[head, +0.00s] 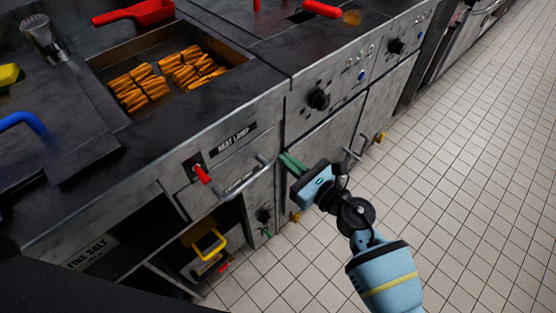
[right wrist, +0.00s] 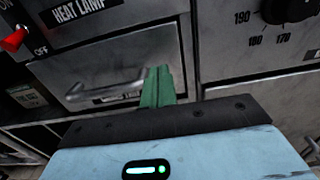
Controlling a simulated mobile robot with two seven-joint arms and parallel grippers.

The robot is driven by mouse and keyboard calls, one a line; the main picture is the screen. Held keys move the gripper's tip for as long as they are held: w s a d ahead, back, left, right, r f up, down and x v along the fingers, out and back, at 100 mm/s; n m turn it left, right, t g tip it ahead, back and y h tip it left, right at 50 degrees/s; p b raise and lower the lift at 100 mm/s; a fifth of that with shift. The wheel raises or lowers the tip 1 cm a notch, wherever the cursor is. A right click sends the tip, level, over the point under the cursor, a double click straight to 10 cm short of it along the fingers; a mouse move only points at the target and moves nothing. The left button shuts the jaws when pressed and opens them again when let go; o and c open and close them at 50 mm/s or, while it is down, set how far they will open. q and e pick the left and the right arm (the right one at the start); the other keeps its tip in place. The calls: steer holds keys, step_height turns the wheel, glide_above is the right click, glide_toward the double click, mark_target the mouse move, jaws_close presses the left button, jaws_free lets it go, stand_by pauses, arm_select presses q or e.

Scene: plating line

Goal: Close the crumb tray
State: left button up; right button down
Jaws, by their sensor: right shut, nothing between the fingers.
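The crumb tray (head: 205,196) is a grey metal drawer front below the heat lamp panel, with a bar handle (head: 245,182) and a partly readable label. Its front (right wrist: 125,68) and handle (right wrist: 105,93) also show in the right wrist view. I cannot tell exactly how far it stands out. My right gripper (head: 291,162) is shut and empty, just right of the handle in the head view. Its green fingers (right wrist: 158,87) overlap the right part of the tray front in the wrist view; contact is unclear. My left gripper is not in view.
A red switch (head: 202,174) sits beside the heat lamp label (head: 230,138). A knob (head: 318,98) and oven-type door (head: 330,140) are to the right. Below is an open shelf with a yellow-handled item (head: 208,247). Tiled floor (head: 450,150) is clear at right.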

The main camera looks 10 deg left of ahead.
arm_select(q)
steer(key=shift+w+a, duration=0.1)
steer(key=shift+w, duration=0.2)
arm_select(e)
steer(key=v, duration=0.9)
steer(key=shift+d, duration=0.25)
steer(key=shift+s+f, duration=0.1)
steer(key=shift+f, duration=0.1)
